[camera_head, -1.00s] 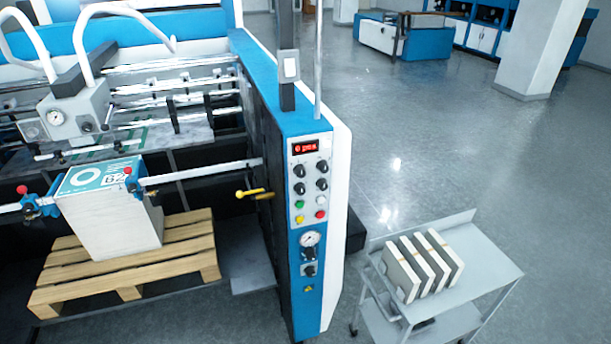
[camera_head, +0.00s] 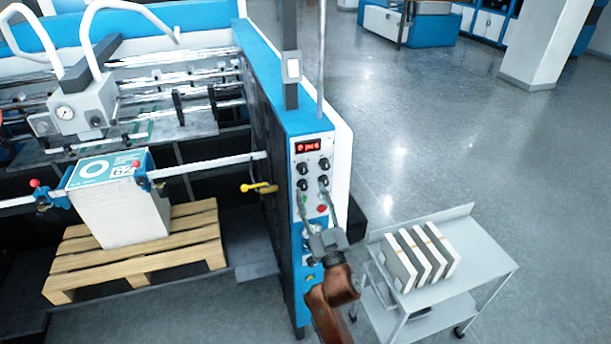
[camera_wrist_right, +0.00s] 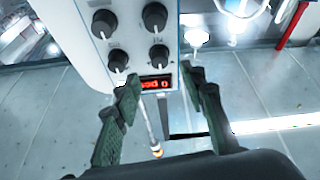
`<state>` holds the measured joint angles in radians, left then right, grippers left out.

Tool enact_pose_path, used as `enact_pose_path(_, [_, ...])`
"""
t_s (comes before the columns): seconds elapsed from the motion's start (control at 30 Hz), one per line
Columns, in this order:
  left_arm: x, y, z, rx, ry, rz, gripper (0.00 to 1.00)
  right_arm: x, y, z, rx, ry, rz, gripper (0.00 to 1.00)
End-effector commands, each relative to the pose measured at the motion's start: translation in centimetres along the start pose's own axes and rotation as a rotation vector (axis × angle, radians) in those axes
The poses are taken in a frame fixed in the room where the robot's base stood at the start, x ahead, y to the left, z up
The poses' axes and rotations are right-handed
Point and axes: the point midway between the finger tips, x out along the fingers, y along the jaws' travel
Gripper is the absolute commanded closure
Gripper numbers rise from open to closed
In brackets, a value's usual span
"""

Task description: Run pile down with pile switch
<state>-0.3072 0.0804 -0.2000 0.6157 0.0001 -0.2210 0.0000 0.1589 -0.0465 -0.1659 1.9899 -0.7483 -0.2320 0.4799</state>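The control panel (camera_head: 312,158) on the blue machine end has a red-lit display (camera_head: 307,146), several black knobs (camera_head: 302,184) and coloured buttons. Its labels are too small to read, so I cannot tell which knob is the pile switch. My right gripper (camera_head: 314,194) is open, with its fingers apart in front of the panel below the lower knobs. In the right wrist view, my gripper (camera_wrist_right: 160,76) has empty space between its fingertips, near the display (camera_wrist_right: 155,84) and knobs (camera_wrist_right: 160,54). A white pile (camera_head: 135,212) with a teal top stands on a wooden pallet (camera_head: 185,250). My left gripper is out of view.
A yellow-handled lever (camera_head: 262,188) sticks out left of the panel. A grey cart (camera_head: 485,262) with several white blocks (camera_head: 420,255) stands to the right. The floor behind the cart is open.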

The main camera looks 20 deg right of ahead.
Motion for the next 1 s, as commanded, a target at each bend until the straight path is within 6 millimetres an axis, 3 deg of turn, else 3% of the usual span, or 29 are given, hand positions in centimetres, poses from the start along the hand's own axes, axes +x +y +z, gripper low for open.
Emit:
enact_pose_path(0.2, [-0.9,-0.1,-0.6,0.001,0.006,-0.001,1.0,3.7,0.0,-0.2,-0.001,0.0,-0.001,0.62])
enact_pose_path(0.4, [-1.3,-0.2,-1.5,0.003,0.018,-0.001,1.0,5.9,0.0,0.0,-0.001,-0.001,-0.001,0.62])
enact_pose_path(0.77, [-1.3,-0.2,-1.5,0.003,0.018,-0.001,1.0,6.3,0.0,0.1,0.0,-0.002,-0.001,0.62])
enact_pose_path(1.0, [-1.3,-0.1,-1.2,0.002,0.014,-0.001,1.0,6.3,-0.1,0.1,0.0,-0.002,-0.001,0.78])
